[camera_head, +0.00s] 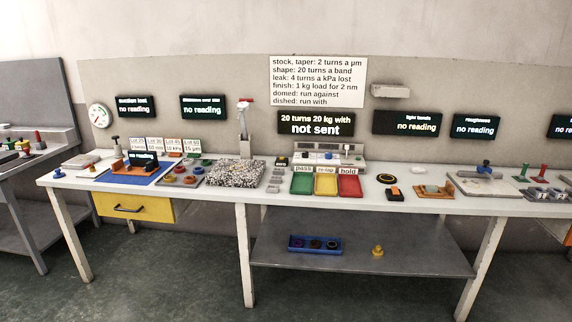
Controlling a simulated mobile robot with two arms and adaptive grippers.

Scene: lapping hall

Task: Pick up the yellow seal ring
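Several small coloured ring-like pieces lie together on the bench, left of the speckled granite block (236,172). A dark round piece with a yellow-orange band (394,194) lies farther right on the bench. Neither of my grippers is in view.
The long white bench (215,197) has a yellow drawer (133,207) at left. Green, yellow and red trays (302,184) stand mid-bench. A lower shelf (345,262) holds a blue tray (290,243) and a yellow knobbed piece (377,251). The floor in front is clear.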

